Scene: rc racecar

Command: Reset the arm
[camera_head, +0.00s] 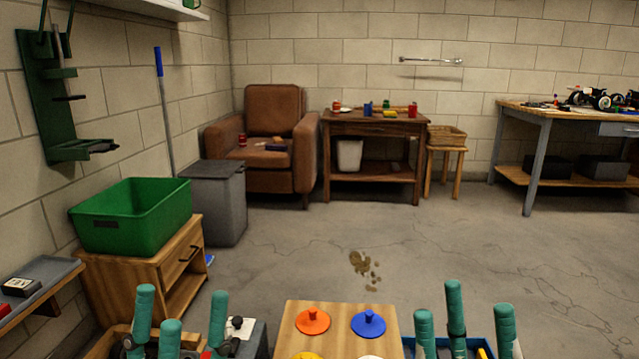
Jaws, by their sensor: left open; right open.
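My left gripper (178,308) shows at the bottom left with its teal fingers pointing up, spread apart and empty. My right gripper (462,305) shows at the bottom right in the same pose, fingers spread apart and holding nothing. A wooden board (340,311) lies between the two grippers. On it are an orange knobbed disc (312,321), a blue knobbed disc (368,324), and a yellow disc (308,355) and a white disc (370,357) cut off by the picture's lower edge. Neither gripper touches the board. My arms behind the fingers are mostly out of view.
A green bin (134,214) stands on a wooden cabinet (140,270) at the left, with a grey trash bin (214,205) behind it. An armchair (268,178), a brown table (374,124) and a workbench (540,120) stand at the back. The middle floor is open, with a brown stain (360,262).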

